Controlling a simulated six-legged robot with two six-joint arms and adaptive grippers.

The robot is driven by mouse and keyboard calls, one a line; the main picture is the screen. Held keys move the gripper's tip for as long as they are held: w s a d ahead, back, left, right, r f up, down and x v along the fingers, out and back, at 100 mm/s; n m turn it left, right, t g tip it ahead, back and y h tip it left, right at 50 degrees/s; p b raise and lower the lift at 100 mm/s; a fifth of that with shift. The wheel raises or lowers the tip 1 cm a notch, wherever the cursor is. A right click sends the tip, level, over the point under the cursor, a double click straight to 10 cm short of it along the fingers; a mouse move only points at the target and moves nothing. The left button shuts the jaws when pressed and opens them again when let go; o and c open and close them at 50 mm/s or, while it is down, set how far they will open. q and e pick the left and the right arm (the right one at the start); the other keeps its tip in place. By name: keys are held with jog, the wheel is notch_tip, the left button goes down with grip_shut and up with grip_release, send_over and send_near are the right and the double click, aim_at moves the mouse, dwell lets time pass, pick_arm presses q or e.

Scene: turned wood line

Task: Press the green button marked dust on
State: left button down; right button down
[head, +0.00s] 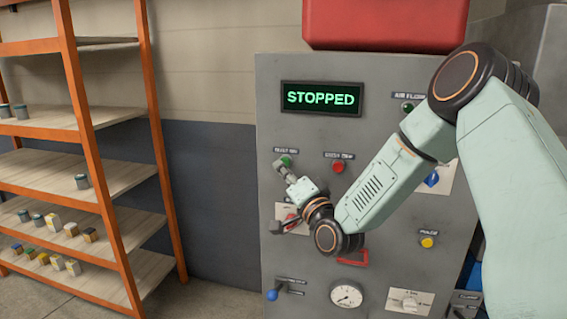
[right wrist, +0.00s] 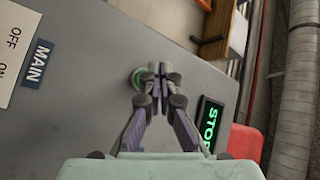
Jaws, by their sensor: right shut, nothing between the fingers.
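The green button (head: 286,160) sits on the upper left of the grey panel (head: 270,240), under a small label too blurred to read surely. My right gripper (head: 281,167) is shut and empty, with its fingertips at the green button. In the right wrist view the fingertips (right wrist: 157,70) are just right of the green button (right wrist: 137,78) and partly cover it. I cannot tell whether they touch it. The display (head: 321,98) above reads STOPPED in green letters. My left gripper is not in view.
A red button (head: 338,167) is close to the right of the green one. A yellow button (head: 427,242), a gauge (head: 346,294) and a blue-knobbed lever (head: 273,294) are lower. An orange-framed shelf (head: 84,130) stands left. A red box (head: 385,22) tops the panel.

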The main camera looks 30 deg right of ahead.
jog(key=shift+w+d+f, duration=0.1)
jog(key=shift+w+d, duration=0.15)
jog(key=shift+d, duration=0.4)
jog(key=shift+a, duration=0.1)
jog(key=shift+d, duration=0.25)
jog(key=shift+w, duration=0.15)
jog(key=shift+d, duration=0.1)
dwell(0.4)
jog(key=shift+s+a, duration=0.45)
jog(key=shift+a, duration=0.3)
